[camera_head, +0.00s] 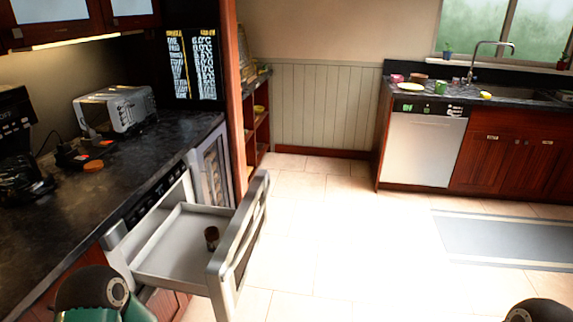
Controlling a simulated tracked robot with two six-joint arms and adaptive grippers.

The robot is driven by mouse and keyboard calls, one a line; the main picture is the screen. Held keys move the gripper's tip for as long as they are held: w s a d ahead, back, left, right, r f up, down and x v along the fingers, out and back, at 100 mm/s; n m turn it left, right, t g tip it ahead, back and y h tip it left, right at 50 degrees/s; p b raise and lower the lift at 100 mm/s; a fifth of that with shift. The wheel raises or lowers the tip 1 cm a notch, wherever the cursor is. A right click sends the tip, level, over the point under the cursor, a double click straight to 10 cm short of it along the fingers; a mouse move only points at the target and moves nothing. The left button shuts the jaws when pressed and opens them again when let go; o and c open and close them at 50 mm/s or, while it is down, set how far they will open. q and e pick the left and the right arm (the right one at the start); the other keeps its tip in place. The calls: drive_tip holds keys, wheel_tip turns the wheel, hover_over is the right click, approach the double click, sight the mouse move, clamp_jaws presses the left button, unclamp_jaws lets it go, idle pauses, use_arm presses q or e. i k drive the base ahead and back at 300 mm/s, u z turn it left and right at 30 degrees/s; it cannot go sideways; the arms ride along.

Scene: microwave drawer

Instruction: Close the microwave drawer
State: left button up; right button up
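The microwave drawer (178,262) is pulled out from under the dark counter at the left. Its inside is a pale tray, and its front panel (240,245) stands upright over the floor, well away from the cabinet face. A small dark brown jar-like item (211,237) stands in the drawer near the front panel. Parts of my arms show at the bottom left and bottom right edges. Neither gripper's fingers show in the view.
The dark counter (60,200) holds a silver toaster (115,110) and small dark items. A glass-fronted unit (212,165) stands just beyond the drawer. The tiled floor (330,235) right of the drawer is clear. A dishwasher (422,148) and grey rug (505,238) are farther right.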

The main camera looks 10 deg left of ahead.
sight(177, 258)
drive_tip(key=u, duration=0.3)
drive_tip(key=i, duration=1.1)
drive_tip(key=z, duration=0.4)
